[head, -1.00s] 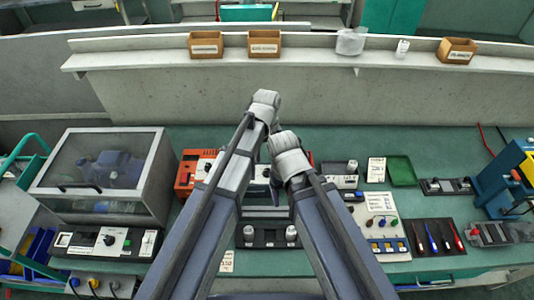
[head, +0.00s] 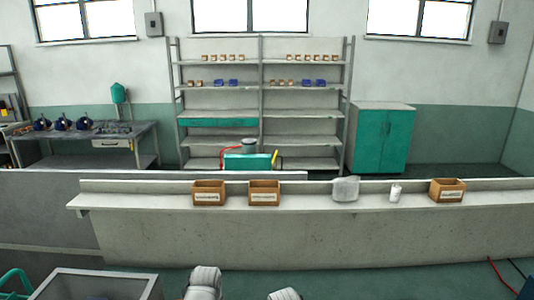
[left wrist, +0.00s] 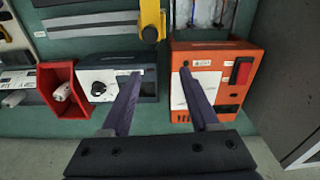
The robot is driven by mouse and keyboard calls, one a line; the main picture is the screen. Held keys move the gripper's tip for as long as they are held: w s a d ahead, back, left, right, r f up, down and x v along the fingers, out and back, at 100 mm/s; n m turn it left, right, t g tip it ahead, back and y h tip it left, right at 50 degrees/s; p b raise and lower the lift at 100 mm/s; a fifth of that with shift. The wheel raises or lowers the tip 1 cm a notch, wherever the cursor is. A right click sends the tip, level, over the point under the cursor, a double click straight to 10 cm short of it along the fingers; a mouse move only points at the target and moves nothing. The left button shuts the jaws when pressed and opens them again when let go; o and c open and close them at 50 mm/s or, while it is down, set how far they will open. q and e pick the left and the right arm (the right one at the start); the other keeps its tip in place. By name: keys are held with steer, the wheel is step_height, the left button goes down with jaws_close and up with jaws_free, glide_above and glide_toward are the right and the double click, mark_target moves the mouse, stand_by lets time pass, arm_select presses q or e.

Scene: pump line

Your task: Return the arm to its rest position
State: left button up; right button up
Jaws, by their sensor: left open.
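The white joint covers of my two arms (head: 203,283) show only at the bottom edge of the head view, and no gripper is visible there. In the left wrist view my left gripper (left wrist: 161,73) is open, its two dark fingers apart with nothing between them. The fingers point towards a bench with a dark blue-grey box with a dial (left wrist: 112,82) on the left and an orange box with a red switch (left wrist: 215,85) on the right. My right gripper is in neither view.
In the left wrist view a red bin (left wrist: 62,88) holds a white part, and a yellow bracket (left wrist: 150,20) stands ahead. In the head view a long ledge (head: 320,203) carries cardboard boxes (head: 209,193). Shelves (head: 262,100) and a green cabinet (head: 382,138) stand behind.

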arm_select(q)
steer(key=s+d+m+y, duration=0.1)
steer(key=s+d+m, duration=0.3)
steer(key=s+d, duration=0.4)
steer(key=shift+s+g, duration=0.2)
steer(key=shift+g, duration=0.2)
steer(key=shift+d+f, duration=0.1)
stand_by(0.9)
